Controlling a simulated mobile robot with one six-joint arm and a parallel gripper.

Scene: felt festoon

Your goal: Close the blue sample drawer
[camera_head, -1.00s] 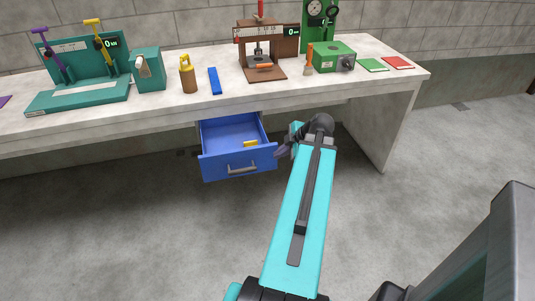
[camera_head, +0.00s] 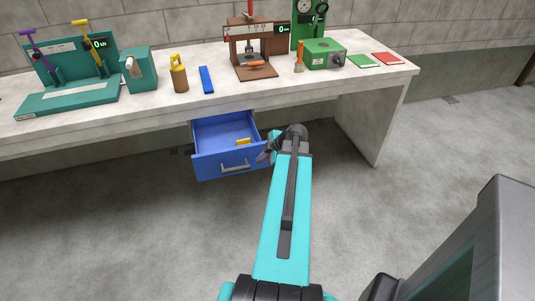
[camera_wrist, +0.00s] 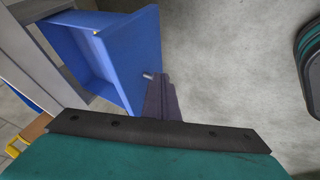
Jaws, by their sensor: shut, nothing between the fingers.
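The blue sample drawer (camera_head: 205,168) hangs open below the table top, with a grey bar handle (camera_head: 235,167) on its front and a small yellow piece (camera_head: 243,141) inside. My gripper (camera_head: 264,157) is shut and empty at the right end of the drawer front. In the wrist view the drawer (camera_wrist: 133,50) fills the upper left, and the dark fingers of my gripper (camera_wrist: 158,82) point at the front face near the handle's end (camera_wrist: 148,76). Whether the fingers touch the drawer I cannot tell.
The drawer sits under a pale workbench (camera_head: 130,112). On it stand a teal stand with levers (camera_head: 68,75), a teal box (camera_head: 141,70), a yellow-topped bottle (camera_head: 179,74), a brown press (camera_head: 255,60) and a green box (camera_head: 323,54). The floor in front is clear.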

